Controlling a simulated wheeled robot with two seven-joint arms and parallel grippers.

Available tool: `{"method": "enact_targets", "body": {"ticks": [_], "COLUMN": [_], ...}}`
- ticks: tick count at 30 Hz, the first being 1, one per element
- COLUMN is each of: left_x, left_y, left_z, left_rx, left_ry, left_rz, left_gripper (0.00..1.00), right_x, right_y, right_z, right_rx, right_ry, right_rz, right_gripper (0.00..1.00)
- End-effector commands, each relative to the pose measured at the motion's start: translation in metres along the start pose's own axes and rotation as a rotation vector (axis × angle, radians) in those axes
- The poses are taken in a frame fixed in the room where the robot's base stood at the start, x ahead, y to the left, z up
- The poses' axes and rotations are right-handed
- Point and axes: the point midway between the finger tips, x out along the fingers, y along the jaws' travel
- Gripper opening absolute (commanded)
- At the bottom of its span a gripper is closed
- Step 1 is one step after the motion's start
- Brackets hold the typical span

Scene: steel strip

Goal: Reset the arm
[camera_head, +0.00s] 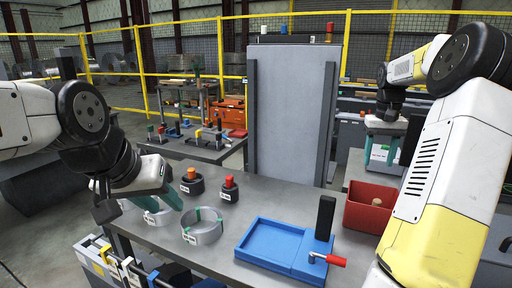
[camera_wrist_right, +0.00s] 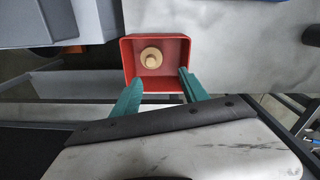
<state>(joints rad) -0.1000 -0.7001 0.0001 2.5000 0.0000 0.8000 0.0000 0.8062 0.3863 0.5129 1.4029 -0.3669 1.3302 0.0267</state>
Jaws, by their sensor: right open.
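My right gripper (camera_head: 380,150) hangs at the right in the head view, beyond the red bin. In the right wrist view its two green fingers (camera_wrist_right: 162,92) are spread apart with nothing between them, near the edge of the red bin. My left gripper (camera_head: 168,194) is at the left, over the table's left end near the metal rings. One green finger shows clearly; whether its jaws are open is unclear.
The grey table (camera_head: 222,262) carries a blue tray (camera_head: 262,248), a red-handled tool (camera_head: 328,260), a metal ring (camera_head: 203,232) and red-topped weights (camera_head: 229,189). A red bin (camera_head: 362,213) holds a wooden piece (camera_wrist_right: 151,57). A tall grey panel (camera_head: 290,120) stands behind.

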Motion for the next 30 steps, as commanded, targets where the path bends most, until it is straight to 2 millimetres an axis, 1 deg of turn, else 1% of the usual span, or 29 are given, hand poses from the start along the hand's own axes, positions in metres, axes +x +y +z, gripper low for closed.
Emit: {"method": "enact_targets", "body": {"ticks": [1,2,3,5,6,8,9,11,12,14,15,18,21,25,27,30], "left_x": [0.000,0.000,0.000,0.000,0.000,0.000,0.000,0.000,0.000,0.000,0.000,0.000,0.000,0.000,0.000,0.000], "left_y": [0.000,0.000,0.000,0.000,0.000,0.000,0.000,0.000,0.000,0.000,0.000,0.000,0.000,0.000,0.000,0.000], "left_z": [0.000,0.000,0.000,0.000,0.000,0.000,0.000,0.000,0.000,0.000,0.000,0.000,0.000,0.000,0.000,0.000], "left_rx": [0.000,0.000,0.000,0.000,0.000,0.000,0.000,0.000,0.000,0.000,0.000,0.000,0.000,0.000,0.000,0.000], "left_ry": [0.000,0.000,0.000,0.000,0.000,0.000,0.000,0.000,0.000,0.000,0.000,0.000,0.000,0.000,0.000,0.000], "left_rz": [0.000,0.000,0.000,0.000,0.000,0.000,0.000,0.000,0.000,0.000,0.000,0.000,0.000,0.000,0.000,0.000], "left_gripper": [0.36,0.36,0.36,0.36,0.36,0.36,0.36,0.36,0.36,0.36,0.36,0.36,0.36,0.36,0.36,0.36], "right_x": [-0.015,-0.022,-0.032,-0.044,-0.052,-0.061,-0.066,-0.072,-0.074,-0.076,-0.075,-0.070,-0.061,-0.050,-0.047,-0.044], "right_y": [-0.025,-0.038,-0.057,-0.084,-0.100,-0.121,-0.134,-0.150,-0.160,-0.173,-0.180,-0.194,-0.205,-0.213,-0.215,-0.217], "right_z": [0.009,0.016,0.027,0.047,0.062,0.085,0.101,0.126,0.143,0.169,0.186,0.227,0.259,0.287,0.294,0.299], "right_rx": [-0.039,-0.059,-0.086,-0.124,-0.147,-0.176,-0.193,-0.216,-0.231,-0.249,-0.260,-0.285,-0.302,-0.317,-0.321,-0.323], "right_ry": [0.025,0.039,0.061,0.096,0.121,0.161,0.188,0.230,0.258,0.300,0.328,0.392,0.442,0.480,0.491,0.496], "right_rz": [0.015,0.023,0.030,0.037,0.039,0.036,0.029,0.014,0.001,-0.026,-0.049,-0.113,-0.181,-0.250,-0.272,-0.285], "right_gripper": [0.52,0.52,0.52,0.52,0.52,0.52,0.52,0.52,0.52,0.52,0.52,0.52,0.52,0.52,0.52,0.52]}}
